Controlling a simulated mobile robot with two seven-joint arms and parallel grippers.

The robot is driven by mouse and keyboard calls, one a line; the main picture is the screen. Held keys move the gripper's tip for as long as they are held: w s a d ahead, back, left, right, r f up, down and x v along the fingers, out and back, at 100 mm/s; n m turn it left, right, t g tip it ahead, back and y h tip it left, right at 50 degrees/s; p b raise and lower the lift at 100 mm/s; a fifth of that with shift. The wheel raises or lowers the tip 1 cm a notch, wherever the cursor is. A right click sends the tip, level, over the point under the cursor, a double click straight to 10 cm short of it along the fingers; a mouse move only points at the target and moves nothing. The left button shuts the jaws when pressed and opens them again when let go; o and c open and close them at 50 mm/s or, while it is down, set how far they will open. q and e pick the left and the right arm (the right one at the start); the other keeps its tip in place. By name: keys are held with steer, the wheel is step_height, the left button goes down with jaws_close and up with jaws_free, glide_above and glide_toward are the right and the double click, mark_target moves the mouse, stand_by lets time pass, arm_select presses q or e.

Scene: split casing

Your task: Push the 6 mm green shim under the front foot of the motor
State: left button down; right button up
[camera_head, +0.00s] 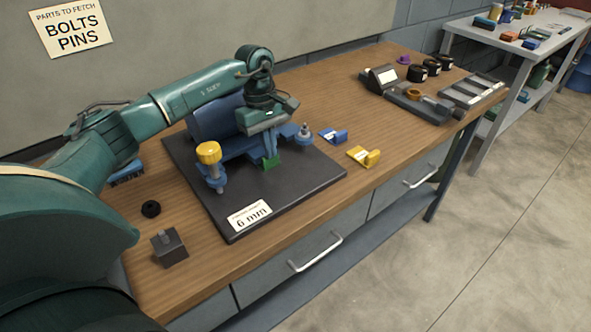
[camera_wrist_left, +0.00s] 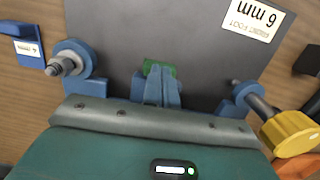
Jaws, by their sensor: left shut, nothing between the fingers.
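The blue motor (camera_head: 213,122) sits on a dark base plate (camera_head: 232,222), partly hidden behind my left arm. The green shim (camera_head: 271,162) is at the front of the motor's blue frame; it also shows in the left wrist view (camera_wrist_left: 158,66). My left gripper (camera_head: 267,150) points down just behind the shim. In the left wrist view its shut, empty fingers (camera_wrist_left: 162,88) are close to the shim. Whether they touch it, and how far the shim is under the foot, I cannot tell. A 6 mm label (camera_head: 249,215) lies on the plate. My right gripper is out of view.
A yellow-capped post (camera_head: 208,153) and a metal stud (camera_head: 304,131) stand at the frame's ends. A blue shim (camera_head: 334,136) and a yellow shim (camera_head: 365,157) lie right of the plate. A dark block (camera_head: 169,248) and black ring (camera_head: 151,209) lie at left.

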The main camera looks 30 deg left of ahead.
arm_select(q)
steer(key=shift+a+r+p, duration=0.15)
steer(key=shift+r+p, duration=0.25)
steer(key=shift+p, duration=0.05)
step_height(320, 180, up, 12)
steer(key=a+b, duration=0.1)
steer(key=a, duration=0.1)
steer(key=shift+w+r, duration=0.15)
steer(key=shift+w, duration=0.25)
